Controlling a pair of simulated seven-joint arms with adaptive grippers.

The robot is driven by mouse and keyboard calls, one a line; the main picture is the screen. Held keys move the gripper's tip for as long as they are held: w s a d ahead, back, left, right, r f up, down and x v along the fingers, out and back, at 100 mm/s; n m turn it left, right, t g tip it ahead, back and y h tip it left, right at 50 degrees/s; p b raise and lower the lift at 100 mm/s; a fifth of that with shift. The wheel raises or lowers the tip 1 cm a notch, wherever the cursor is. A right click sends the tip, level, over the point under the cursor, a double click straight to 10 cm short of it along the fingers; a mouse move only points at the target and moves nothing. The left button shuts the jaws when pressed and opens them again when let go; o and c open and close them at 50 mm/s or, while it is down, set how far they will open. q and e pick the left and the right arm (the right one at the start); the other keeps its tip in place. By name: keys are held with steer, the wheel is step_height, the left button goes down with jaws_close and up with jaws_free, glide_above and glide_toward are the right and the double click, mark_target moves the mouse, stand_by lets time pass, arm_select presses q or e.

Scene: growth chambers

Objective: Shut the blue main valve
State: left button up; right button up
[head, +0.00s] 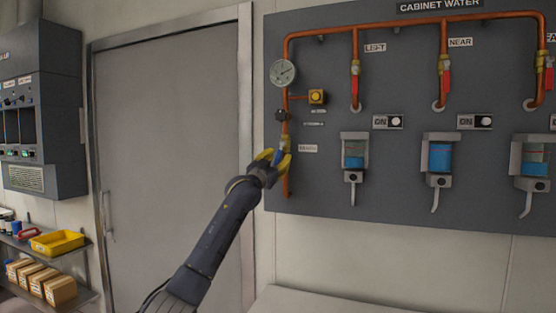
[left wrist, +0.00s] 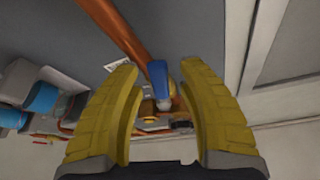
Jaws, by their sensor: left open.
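The blue main valve handle (head: 278,157) is on the copper pipe at the left of the cabinet water panel, partly hidden by my gripper. In the left wrist view the blue handle (left wrist: 158,78) lies between my two yellow fingers, with gaps to both. Its brass valve body (head: 286,143) shows just above my fingers in the head view. My left gripper (head: 272,158) is open around the handle and has not closed on it. My right gripper is not in view.
Red-handled valves (head: 355,88) hang on the branch pipes to the right, above dispensers (head: 355,155). A pressure gauge (head: 284,73) and a yellow fitting (head: 317,97) sit above the main valve. A grey door (head: 165,150) stands at left.

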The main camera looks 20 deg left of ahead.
arm_select(q)
steer(key=shift+o, duration=0.3)
jaws_close()
